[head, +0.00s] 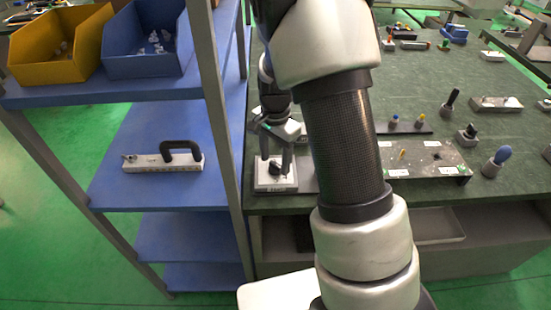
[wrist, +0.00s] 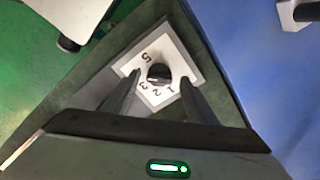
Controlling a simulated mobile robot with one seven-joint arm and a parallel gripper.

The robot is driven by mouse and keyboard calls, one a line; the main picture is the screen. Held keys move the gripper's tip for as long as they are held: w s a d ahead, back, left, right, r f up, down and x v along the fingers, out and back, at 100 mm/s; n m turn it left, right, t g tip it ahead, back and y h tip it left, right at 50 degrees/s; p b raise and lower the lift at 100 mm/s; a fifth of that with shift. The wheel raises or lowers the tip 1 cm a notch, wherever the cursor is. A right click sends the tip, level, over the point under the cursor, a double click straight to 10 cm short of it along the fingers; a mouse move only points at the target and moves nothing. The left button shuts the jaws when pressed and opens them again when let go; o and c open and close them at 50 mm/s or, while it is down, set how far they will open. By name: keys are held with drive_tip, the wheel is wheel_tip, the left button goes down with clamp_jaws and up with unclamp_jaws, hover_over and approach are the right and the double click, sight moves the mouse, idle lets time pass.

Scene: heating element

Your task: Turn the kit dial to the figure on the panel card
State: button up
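The dial is a black knob (wrist: 158,73) on a white square plate with printed figures; I can read 5, 3, 2 and 1 around it. In the head view the white dial block (head: 265,184) sits at the left front corner of the green table. My gripper (head: 275,168) points down over it; in the wrist view my gripper (wrist: 158,88) is open, with one finger on each side of the knob and visible gaps between. Which figure the knob points to is unclear. A dark panel (head: 425,158) with small white cards lies right of my arm; their print is too small to read.
A blue shelf rack (head: 110,190) stands left of the table, holding a white block with a black handle (head: 183,147) and a yellow bin (head: 60,50) and blue bin (head: 145,45). Several knobs and small tools stand on the table's right side. My arm hides its middle.

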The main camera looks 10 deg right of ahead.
sight(276, 165)
wheel_tip(276, 165, up, 17)
drive_tip(key=p, duration=0.2)
drive_tip(key=shift+r, duration=0.2)
idle(0.6)
drive_tip(key=s+r+n+t+p, duration=0.2)
drive_tip(key=s+r+n, duration=0.3)
drive_tip(key=s+r, duration=0.3)
drive_tip(key=s+r+n+t+p, duration=0.3)
drive_tip(key=s+r+n+p, duration=0.2)
drive_tip(key=s, duration=0.8)
wheel_tip(276, 165, up, 3)
drive_tip(key=shift+s+r+n+t, duration=0.1)
drive_tip(key=shift+s+n+t, duration=0.2)
drive_tip(key=shift+n, duration=0.3)
drive_tip(key=shift+d, duration=0.15)
